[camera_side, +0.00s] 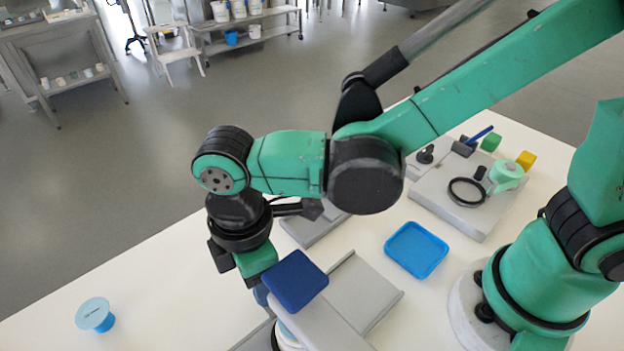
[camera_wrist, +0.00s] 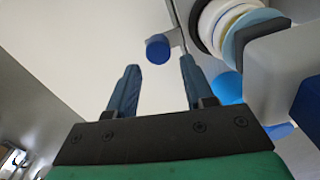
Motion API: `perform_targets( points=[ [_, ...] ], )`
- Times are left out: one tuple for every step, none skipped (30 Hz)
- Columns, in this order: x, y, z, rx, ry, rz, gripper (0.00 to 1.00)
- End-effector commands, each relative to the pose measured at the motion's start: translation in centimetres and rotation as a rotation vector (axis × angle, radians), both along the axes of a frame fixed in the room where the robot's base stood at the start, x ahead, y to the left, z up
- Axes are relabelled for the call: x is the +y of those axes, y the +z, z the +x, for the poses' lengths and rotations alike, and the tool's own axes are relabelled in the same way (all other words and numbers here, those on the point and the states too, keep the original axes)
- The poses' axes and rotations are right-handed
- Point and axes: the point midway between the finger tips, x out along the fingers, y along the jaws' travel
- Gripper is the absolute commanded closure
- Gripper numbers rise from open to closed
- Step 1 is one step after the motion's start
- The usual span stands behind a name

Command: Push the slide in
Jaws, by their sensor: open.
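A light grey machine (camera_side: 318,318) with a dark blue square pad (camera_side: 297,281) on top stands at the front of the table. In the wrist view a blue round knob (camera_wrist: 158,48) shows beside a thin dark line or edge. It may be the slide's handle, but I cannot tell. My gripper (camera_side: 261,293) points down beside the machine, partly hidden behind the blue pad. In the wrist view my gripper (camera_wrist: 160,66) is open with two blue fingers apart. The knob appears beyond the gap between the fingertips, and nothing is visibly held. The slide itself is not clearly visible.
A stack of round discs (camera_wrist: 232,28) is beside the machine's grey body (camera_wrist: 280,70). A grey channel plate (camera_side: 362,290) and blue tray (camera_side: 416,250) lie to the right. A light blue cup-like piece (camera_side: 95,314) stands at the left, with clear table around it.

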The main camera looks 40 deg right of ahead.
Motion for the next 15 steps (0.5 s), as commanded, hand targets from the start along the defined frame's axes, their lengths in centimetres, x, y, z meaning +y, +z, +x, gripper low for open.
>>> perform_targets(
  points=[
    [0.0,0.6,0.0,0.0,0.0,0.001,0.53],
    [0.0,0.9,0.0,0.0,0.0,0.001,0.53],
    [0.0,1.3,0.0,0.0,0.0,0.001,0.53],
    [0.0,1.6,0.0,0.0,0.001,0.001,0.53],
    [0.0,1.8,0.0,0.0,0.001,0.001,0.53],
    [0.0,2.0,0.0,0.0,0.001,0.001,0.53],
    [0.0,2.1,0.0,0.0,0.001,0.001,0.53],
    [0.0,2.2,0.0,0.0,0.001,0.001,0.53],
    [0.0,2.2,0.0,0.0,0.001,0.001,0.53],
    [0.0,2.3,0.0,0.0,0.001,0.001,0.53],
    [0.0,2.3,0.0,0.0,0.001,0.001,0.53],
    [0.0,2.3,0.0,0.0,0.001,0.001,0.53],
    [0.0,2.3,0.0,0.0,0.001,0.001,0.53],
    [0.0,2.3,0.0,0.0,0.001,0.001,0.53],
    [0.0,2.3,0.0,0.0,0.001,0.001,0.53]
  ],
)
